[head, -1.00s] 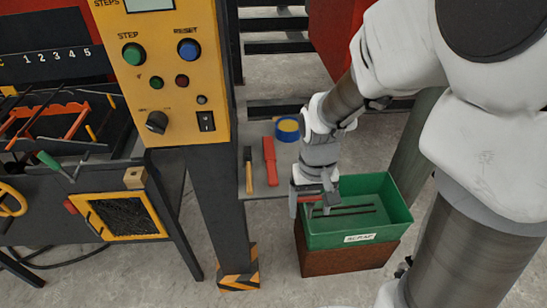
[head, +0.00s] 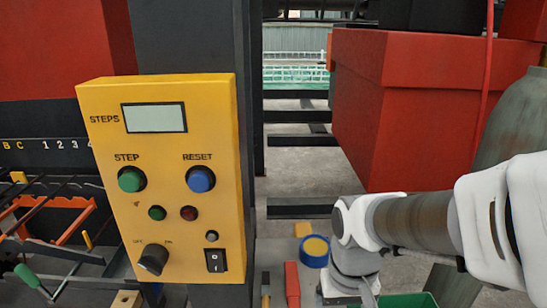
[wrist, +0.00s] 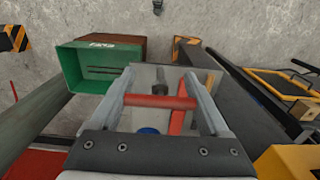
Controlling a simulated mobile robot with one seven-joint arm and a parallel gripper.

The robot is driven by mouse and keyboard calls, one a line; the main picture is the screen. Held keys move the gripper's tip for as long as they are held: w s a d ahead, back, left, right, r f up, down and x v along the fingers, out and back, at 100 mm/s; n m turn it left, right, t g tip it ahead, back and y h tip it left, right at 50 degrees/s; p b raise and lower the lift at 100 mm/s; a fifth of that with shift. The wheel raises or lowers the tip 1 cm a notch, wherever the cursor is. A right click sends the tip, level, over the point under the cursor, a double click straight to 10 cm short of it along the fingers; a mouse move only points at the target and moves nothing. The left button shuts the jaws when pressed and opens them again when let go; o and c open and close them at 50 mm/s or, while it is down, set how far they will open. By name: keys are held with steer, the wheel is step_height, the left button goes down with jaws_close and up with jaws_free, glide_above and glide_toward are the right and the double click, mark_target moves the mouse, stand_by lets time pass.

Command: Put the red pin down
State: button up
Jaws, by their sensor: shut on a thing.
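The red pin (wrist: 160,101) lies crosswise between the two fingers of my gripper (wrist: 158,78) in the wrist view. The gripper is shut on it. A grey shelf (wrist: 147,74) with tools lies beyond the fingers, and the pin appears held above it. In the head view my wrist shows at the bottom edge, right of the control box; the fingertips and the pin are out of frame there.
A green scrap bin (wrist: 85,67) stands beside the shelf. A red-handled tool (head: 292,285) and a blue and yellow roll (head: 314,251) lie on the shelf. The yellow control box (head: 165,180) stands left. A large red box (head: 420,105) is behind.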

steer(key=w+f, duration=0.2)
steer(key=w, duration=0.2)
steer(key=w+d+f+b, duration=0.1)
steer(key=w+f, duration=0.1)
steer(key=w, duration=0.2)
steer(key=w+d+f, duration=0.1)
steer(key=w+f, duration=0.2)
steer(key=w, duration=0.1)
steer(key=shift+b, duration=0.4)
steer(key=shift+f+b, duration=0.4)
steer(key=shift+f, duration=1.6)
steer(key=shift+f, duration=0.15)
steer(key=o, duration=1.3)
